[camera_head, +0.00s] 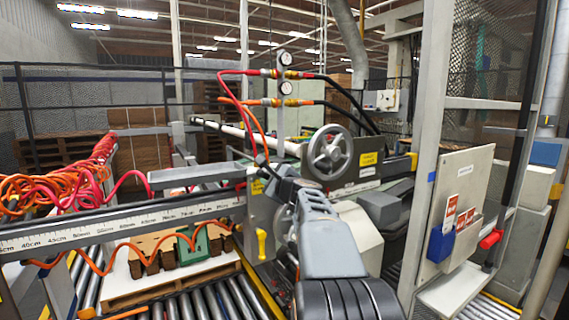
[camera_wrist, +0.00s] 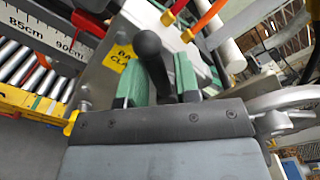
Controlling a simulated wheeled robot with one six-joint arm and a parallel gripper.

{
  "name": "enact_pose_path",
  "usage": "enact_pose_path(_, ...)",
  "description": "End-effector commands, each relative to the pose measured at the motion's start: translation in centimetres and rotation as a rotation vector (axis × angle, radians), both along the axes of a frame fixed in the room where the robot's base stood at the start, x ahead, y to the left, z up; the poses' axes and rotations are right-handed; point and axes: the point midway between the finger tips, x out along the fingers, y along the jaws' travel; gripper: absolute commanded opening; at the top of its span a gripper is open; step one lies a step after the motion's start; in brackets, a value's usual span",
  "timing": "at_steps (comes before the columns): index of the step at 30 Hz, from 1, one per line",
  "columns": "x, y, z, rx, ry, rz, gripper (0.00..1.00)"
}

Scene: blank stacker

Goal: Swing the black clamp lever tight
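The black clamp lever (camera_wrist: 149,52) shows in the wrist view as a dark bar with a rounded knob. It stands tilted between the green-padded fingers of my gripper (camera_wrist: 161,84). The fingers are apart, one on each side of the lever, with what look like narrow gaps beside it. A yellow label (camera_wrist: 119,54), partly covered, is on the grey plate left of the lever. In the head view my arm reaches forward to the end of the ruler bar, and it hides the lever and most of my fingers.
A ruler bar (camera_head: 150,219) crosses the left, over rollers (camera_head: 205,303) and a pallet of brown blocks (camera_head: 150,262). A spoked handwheel (camera_head: 330,152) stands close behind my wrist. Red and orange hoses (camera_head: 237,100) hang nearby. A grey post (camera_head: 428,140) and panel (camera_head: 463,200) bound the right.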

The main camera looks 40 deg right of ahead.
Motion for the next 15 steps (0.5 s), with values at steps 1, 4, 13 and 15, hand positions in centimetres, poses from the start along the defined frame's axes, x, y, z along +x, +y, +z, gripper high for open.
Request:
enact_pose_path(1,0.0,-0.1,0.5,0.021,-0.004,-0.001,0.29)
enact_pose_path(4,0.0,-0.2,0.7,0.062,-0.009,-0.001,0.29)
enact_pose_path(13,-0.2,-1.1,1.3,0.261,-0.035,-0.002,0.29)
enact_pose_path(15,-0.2,-1.3,1.5,0.316,-0.043,-0.002,0.29)
